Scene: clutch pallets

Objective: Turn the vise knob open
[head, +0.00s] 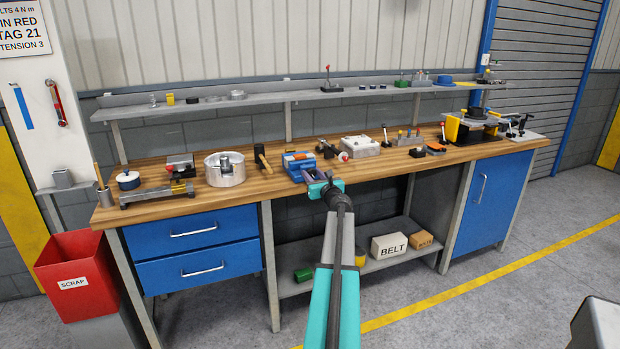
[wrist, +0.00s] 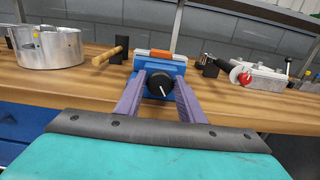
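The blue vise (head: 298,160) stands at the front edge of the wooden bench in the head view. It also shows in the wrist view (wrist: 160,66), with an orange piece (wrist: 161,55) at its top between the jaws. Its round black knob (wrist: 160,85) faces me and carries a white line slanting down to the right. My gripper (wrist: 158,92) is in front of the vise, with one purple finger on each side of the knob. The fingers look apart from the knob; whether either touches it I cannot tell. In the head view my arm hides part of the vise's front.
A hammer (wrist: 110,56) and a metal pot (wrist: 45,47) lie to the left of the vise. A black block (wrist: 209,67), a red-tipped tool (wrist: 240,74) and a pale box (wrist: 268,80) stand to the right. A shelf (head: 270,98) runs behind the bench.

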